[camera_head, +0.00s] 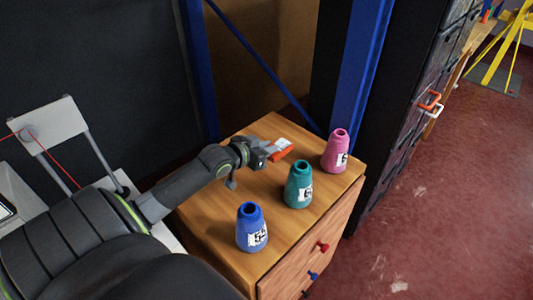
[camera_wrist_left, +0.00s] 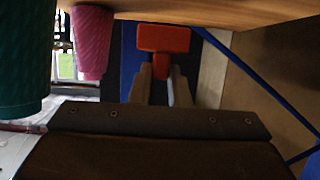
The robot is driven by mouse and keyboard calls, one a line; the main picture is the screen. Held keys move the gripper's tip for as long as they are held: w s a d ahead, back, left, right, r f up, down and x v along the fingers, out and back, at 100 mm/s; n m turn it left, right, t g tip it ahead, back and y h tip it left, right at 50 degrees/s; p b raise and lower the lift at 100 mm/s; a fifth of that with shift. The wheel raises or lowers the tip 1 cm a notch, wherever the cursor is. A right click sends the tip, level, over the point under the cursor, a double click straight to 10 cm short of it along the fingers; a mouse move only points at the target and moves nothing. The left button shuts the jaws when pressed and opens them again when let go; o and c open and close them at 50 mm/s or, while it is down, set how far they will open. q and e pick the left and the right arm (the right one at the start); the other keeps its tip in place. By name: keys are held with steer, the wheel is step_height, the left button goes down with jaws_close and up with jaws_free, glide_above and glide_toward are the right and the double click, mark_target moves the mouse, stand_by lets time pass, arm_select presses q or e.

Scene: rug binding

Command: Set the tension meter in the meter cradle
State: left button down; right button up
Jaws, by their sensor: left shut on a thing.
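The tension meter (camera_head: 283,149), an orange-red body with a white face, is at the far side of the wooden cabinet top in the head view. My left gripper (camera_head: 268,155) reaches over the top from the left and is shut on it. In the left wrist view the red meter (camera_wrist_left: 164,40) sits at the tips of the two fingers (camera_wrist_left: 161,82). I cannot tell whether the meter touches the wood. I cannot make out the meter cradle in either view. My right gripper is not in view.
Blue (camera_head: 251,230), teal (camera_head: 298,185) and pink (camera_head: 336,151) cones stand in a diagonal row on the wooden cabinet (camera_head: 205,236), right of my left arm. A blue post (camera_head: 358,68) rises behind. A grey plate with red thread (camera_head: 50,126) stands at left.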

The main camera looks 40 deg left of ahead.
arm_select(q)
glide_above(267, 171)
steer(key=shift+f, duration=2.45)
steer(key=shift+f+b, duration=0.1)
steer(key=shift+b, duration=0.25)
steer(key=c, duration=1.4)
jaws_free()
steer(key=shift+o, duration=0.2)
